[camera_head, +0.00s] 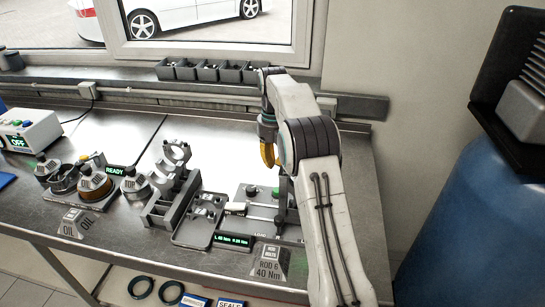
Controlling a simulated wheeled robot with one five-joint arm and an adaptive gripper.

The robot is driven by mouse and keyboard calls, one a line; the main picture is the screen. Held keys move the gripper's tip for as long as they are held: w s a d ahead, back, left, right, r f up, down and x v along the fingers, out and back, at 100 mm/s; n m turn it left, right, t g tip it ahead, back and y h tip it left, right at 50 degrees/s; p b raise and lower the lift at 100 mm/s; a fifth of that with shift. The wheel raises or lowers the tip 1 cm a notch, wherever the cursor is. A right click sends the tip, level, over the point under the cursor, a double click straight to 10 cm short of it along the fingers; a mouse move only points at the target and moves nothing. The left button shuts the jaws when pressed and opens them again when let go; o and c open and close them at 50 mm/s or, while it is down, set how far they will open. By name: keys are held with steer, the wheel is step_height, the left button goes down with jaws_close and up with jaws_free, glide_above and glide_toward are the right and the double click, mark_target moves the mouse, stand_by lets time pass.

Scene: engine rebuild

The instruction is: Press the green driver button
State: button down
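My gripper (268,153), with yellow-orange fingers, hangs pointing down above and behind the fixture, apart from the button. Its fingers are seen side-on and overlap, so their opening cannot be told. My arm hides the fixture's right side.
A grey engine-part stand (160,213) and dark tray (195,232) lie left of the fixture. Further left are an oil station (95,185) with a READY display and a white box (30,130) reading OFF. Black bins (207,72) line the back. Bench is clear behind the fixture.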

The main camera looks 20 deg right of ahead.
steer(key=s+a+r+m+t+p, duration=0.1)
steer(key=s+a+r+m, duration=0.1)
steer(key=s+r+m, duration=0.3)
steer(key=s+a+r+m, duration=0.1)
steer(key=a+r+m, duration=0.1)
steer(key=r, duration=0.5)
steer(key=s+a+r+m+t, duration=0.1)
steer(key=s+a+r+m, duration=0.1)
steer(key=s+m, duration=0.6)
steer(key=shift+s+a+r, duration=0.2)
steer(key=shift+s+a, duration=0.45)
steer(key=shift+s, duration=0.15)
steer(key=shift+m, duration=0.3)
